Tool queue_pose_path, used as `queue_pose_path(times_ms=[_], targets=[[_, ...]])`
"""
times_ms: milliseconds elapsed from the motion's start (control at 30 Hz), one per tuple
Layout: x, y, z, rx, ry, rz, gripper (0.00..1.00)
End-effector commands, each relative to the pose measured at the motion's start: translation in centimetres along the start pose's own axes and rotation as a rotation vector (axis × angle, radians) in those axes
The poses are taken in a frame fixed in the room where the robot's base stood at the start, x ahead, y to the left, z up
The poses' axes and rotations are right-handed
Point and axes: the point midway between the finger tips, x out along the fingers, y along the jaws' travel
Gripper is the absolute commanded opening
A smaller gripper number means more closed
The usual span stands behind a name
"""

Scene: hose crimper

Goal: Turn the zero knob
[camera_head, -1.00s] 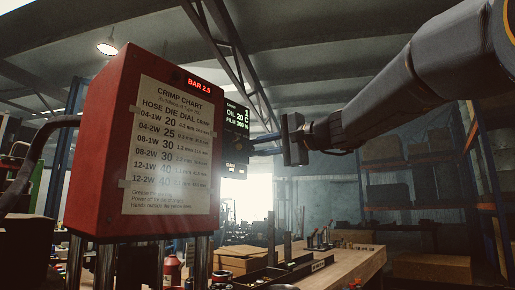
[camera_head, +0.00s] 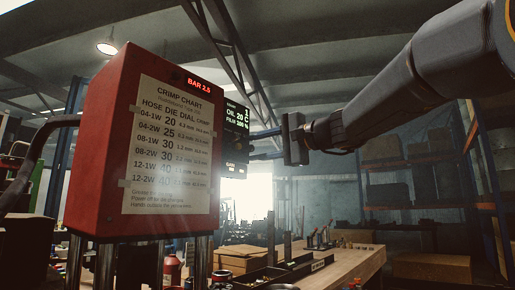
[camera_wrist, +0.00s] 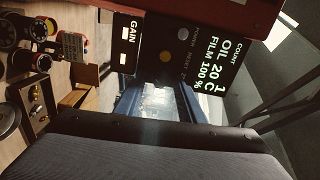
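My gripper (camera_head: 266,144) is right of the red machine, with its fingers pointing left at the dark control panel (camera_head: 236,118). The fingers show one above the other with a gap between them, and nothing shows in the gap. In the wrist view the panel (camera_wrist: 196,50) appears turned on its side, with green text reading COUNT 1, OIL 20 C, FILM 100 %. A small grey round control (camera_wrist: 165,57) sits beside faint labels. I cannot read which label is zero, so I cannot tell whether this is the zero knob. Contact with the panel is not visible.
The red crimper housing (camera_head: 88,150) carries a crimp chart (camera_head: 170,150) and a red BAR 2.5 display. A GAIN panel (camera_wrist: 128,45) adjoins the control panel. A wooden bench (camera_head: 355,262) with small parts stands below. Shelving is at the right; the air around my gripper is clear.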

Motion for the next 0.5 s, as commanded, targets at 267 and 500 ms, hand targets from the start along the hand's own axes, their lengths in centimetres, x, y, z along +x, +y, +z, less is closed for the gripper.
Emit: queue_pose_path(times_ms=[267,500], targets=[[-4.0,0.1,-0.1,-0.001,0.004,0.000,0.36],[-7.1,0.0,0.0,-0.001,0.003,0.000,0.36]])
